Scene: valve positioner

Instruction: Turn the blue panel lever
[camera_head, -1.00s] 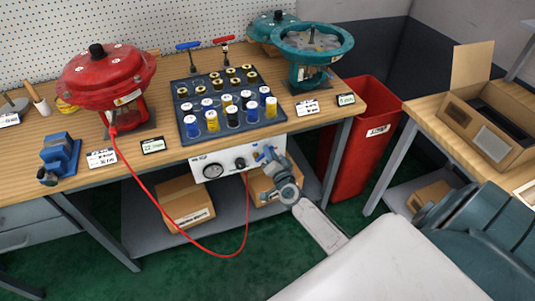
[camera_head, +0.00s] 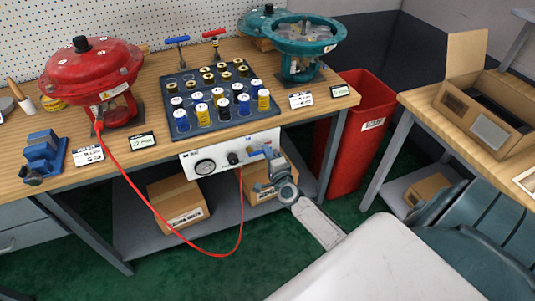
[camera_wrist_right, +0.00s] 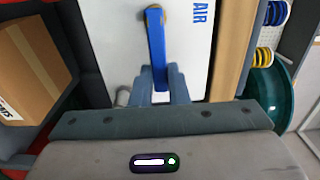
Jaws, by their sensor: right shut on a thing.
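The white control panel (camera_head: 212,163) hangs under the front edge of the workbench, with a round gauge (camera_head: 205,167) and a black knob (camera_head: 233,158). The blue panel lever (camera_head: 270,152) is at its right end. In the right wrist view the blue lever (camera_wrist_right: 156,40) runs from a yellow-ringed pivot down between the fingers, beside the "AIR" lettering. My right gripper (camera_wrist_right: 158,80) is shut on the lever's free end. It also shows in the head view (camera_head: 268,172), in front of the panel's right end. My left gripper is not in view.
A red hose (camera_head: 165,208) loops from the red actuator (camera_head: 92,70) to the panel. A tray (camera_head: 215,127) of several spools sits above the panel. A teal actuator (camera_head: 304,40), a red bin (camera_head: 360,125) and boxes below the bench (camera_head: 178,202) are nearby.

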